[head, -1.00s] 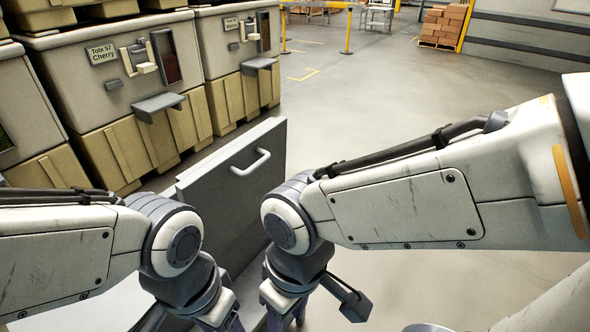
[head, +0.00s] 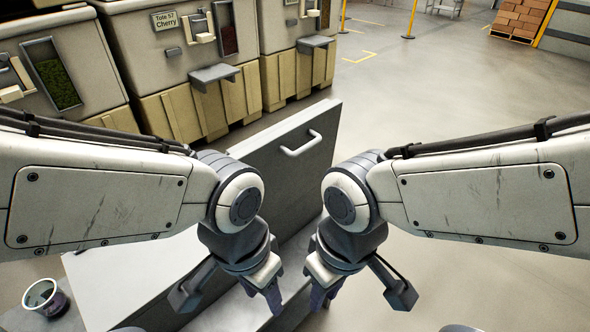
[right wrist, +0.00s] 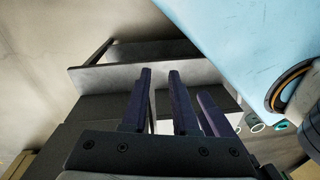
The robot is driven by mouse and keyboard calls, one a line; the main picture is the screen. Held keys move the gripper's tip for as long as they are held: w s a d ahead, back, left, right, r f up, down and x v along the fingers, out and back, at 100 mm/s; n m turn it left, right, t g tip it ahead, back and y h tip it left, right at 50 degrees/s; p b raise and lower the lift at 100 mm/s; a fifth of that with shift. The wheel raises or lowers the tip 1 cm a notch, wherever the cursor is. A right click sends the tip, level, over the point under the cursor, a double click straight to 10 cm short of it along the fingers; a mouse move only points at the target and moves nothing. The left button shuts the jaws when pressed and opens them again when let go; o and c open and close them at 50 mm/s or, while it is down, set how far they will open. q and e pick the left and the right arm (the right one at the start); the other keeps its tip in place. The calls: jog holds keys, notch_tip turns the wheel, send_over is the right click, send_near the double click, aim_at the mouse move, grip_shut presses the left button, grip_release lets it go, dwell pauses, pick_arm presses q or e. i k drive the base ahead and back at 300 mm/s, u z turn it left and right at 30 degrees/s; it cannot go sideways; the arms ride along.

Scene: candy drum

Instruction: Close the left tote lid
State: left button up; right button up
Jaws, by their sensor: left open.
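A row of beige totes stands at the back left in the head view. One is labelled Tote 57 Cherry (head: 165,75). Left of it is a tote (head: 20,65) with a green-filled window. The tote tops are at or past the frame's upper edge, so I cannot tell how any lid stands. My left gripper (head: 266,303) is open and points down at the lower middle, well short of the totes. My right gripper (head: 322,297) is close beside it, also pointing down. In the right wrist view its fingers (right wrist: 163,105) are apart with nothing between them.
A grey panel with a pale handle (head: 301,143) stands between my arms and the totes. A flat pale surface (head: 150,265) and a small cup (head: 45,298) are at lower left. Open floor (head: 420,90) lies to the right. Boxes on a pallet (head: 520,22) stand far off.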

aim_at(297, 173)
jog(key=u, duration=1.3)
jog(key=k, duration=0.9)
jog(key=z, duration=1.5)
jog(key=i, duration=0.5)
